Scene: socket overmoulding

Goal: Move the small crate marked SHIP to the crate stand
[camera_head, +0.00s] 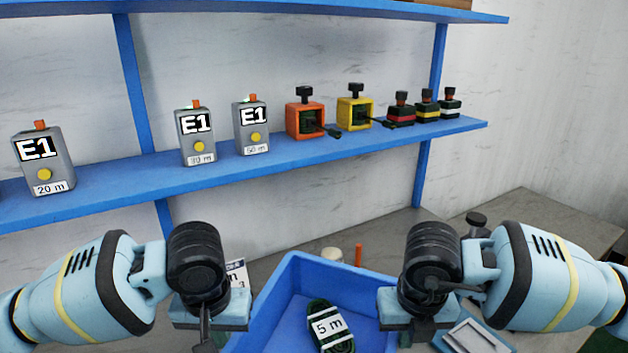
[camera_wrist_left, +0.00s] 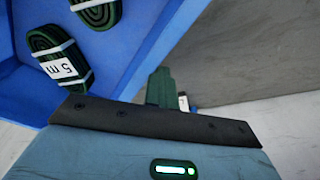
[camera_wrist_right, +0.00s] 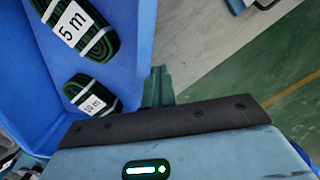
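A blue open crate (camera_head: 290,279) is between my grippers at the bottom centre of the head view. It holds coiled dark green cables; one (camera_head: 330,326) is labelled 5 m, and another, labelled 10 m (camera_wrist_right: 92,98), shows in the right wrist view. No SHIP mark on the crate is visible. My left gripper (camera_head: 225,306) is at the crate's left wall and my right gripper (camera_head: 402,303) at its right wall. Both appear shut on the walls; the green fingers (camera_wrist_left: 161,87) (camera_wrist_right: 157,87) sit against the rim, partly hidden. The crate stand cannot be identified.
A blue shelf (camera_head: 300,160) behind holds several grey E1 boxes (camera_head: 196,137) and orange, yellow and black devices (camera_head: 306,118). A grey worktop (camera_head: 520,210) runs along the wall, with an orange stick (camera_head: 358,255) and white cylinder behind the crate. Green floor (camera_wrist_right: 225,75) shows at right.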

